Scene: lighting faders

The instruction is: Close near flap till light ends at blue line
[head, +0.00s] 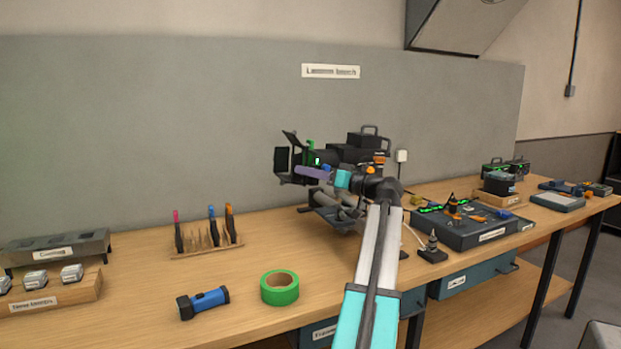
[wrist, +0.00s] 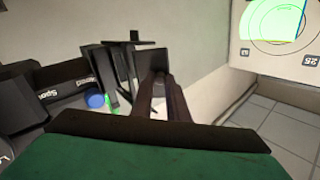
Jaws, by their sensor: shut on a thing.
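The lamp (head: 368,141) stands on the bench with dark flaps (head: 282,160) fanned out at its left end. It also shows in the wrist view (wrist: 72,88). My gripper (head: 303,171) reaches in from the right at these flaps. In the wrist view its dark fingers (wrist: 160,80) are shut on the near flap (wrist: 151,61), a dark plate partly hidden by them. Whether the light ends at that line is too small to tell.
Green tape (head: 280,288), a blue flashlight (head: 204,302) and a rack of tools (head: 206,240) lie on the bench (head: 150,290) to the left. A dark control console (head: 470,228) stands to the right. The bench between rack and lamp is clear.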

